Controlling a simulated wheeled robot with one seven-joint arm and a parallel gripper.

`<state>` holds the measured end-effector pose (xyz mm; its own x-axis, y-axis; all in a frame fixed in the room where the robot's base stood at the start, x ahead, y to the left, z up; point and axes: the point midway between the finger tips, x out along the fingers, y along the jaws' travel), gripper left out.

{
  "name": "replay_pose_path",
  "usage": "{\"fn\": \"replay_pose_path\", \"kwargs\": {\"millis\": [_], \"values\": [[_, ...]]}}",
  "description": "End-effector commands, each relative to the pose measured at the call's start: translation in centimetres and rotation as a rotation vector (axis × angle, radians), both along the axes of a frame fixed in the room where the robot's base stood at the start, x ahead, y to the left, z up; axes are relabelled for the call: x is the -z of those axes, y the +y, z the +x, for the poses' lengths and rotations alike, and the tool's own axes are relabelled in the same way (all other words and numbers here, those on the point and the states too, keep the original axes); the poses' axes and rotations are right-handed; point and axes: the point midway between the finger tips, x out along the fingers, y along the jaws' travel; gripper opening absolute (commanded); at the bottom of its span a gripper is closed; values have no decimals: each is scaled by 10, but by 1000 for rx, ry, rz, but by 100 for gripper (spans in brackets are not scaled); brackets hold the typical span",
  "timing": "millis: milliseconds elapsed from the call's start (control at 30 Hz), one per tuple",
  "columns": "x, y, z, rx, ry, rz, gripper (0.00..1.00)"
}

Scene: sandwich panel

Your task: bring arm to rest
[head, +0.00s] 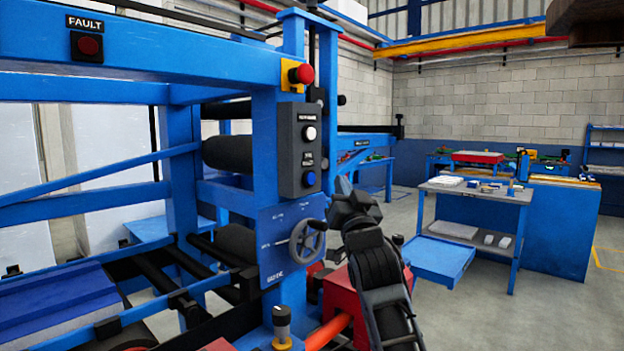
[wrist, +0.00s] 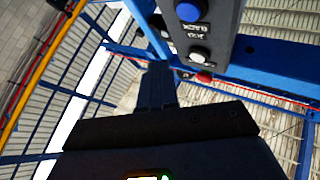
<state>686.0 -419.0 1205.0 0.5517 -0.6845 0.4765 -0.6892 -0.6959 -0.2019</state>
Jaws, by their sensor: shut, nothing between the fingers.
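My black arm (head: 378,275) stands raised in front of the blue machine frame, right of the handwheel. My gripper (head: 343,184) is at its top, pointing up and close to the right of the frame's post. In the wrist view the fingers of my gripper (wrist: 157,70) are together with nothing between them. The grey control box (head: 299,148) with a white and a blue button is up and left of the gripper in the head view. In the wrist view this box (wrist: 222,22) is just right of the fingers, apart from them as far as I can tell.
The handwheel (head: 307,240) on its blue panel (head: 275,262) is close to my arm's left. A red emergency button (head: 302,73) sits above the control box. A grey worktable (head: 470,190) stands behind right, with a blue platform (head: 437,257) beside it. The floor at right is clear.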

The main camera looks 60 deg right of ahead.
Motion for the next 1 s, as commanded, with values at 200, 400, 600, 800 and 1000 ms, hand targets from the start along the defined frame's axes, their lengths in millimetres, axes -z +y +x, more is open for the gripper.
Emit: {"fn": "replay_pose_path", "kwargs": {"millis": [200,400,600,800,1000], "values": [[0,0,0,0,0,0,0],[0,0,0,0,0,0,0],[0,0,0,0,0,0,0],[0,0,1,-1,1,0,0],[35,28,9,-46,46,21,0]]}}
